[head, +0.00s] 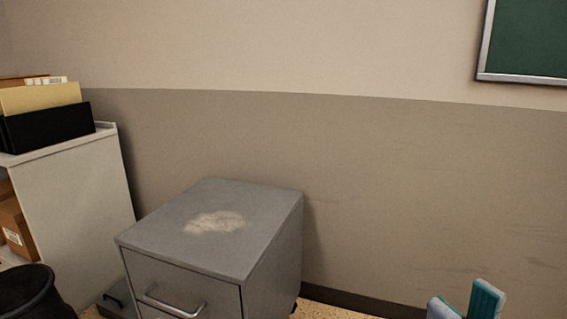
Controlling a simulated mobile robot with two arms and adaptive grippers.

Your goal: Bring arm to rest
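My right gripper (465,305) shows at the bottom edge, right of centre. Only the tips of its teal and grey fingers are in the head view, and they stand apart with nothing seen between them. The rest of the gripper and its arm are cut off below the picture. It is to the right of the grey filing cabinet (160,232) and apart from it in the picture. My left gripper is not in view.
The filing cabinet's top is bare with a pale worn patch. A white shelf unit (75,200) at the left holds a black file box (50,127) and boxes. A beige wall (300,50) closes the back. A green board (527,40) hangs upper right.

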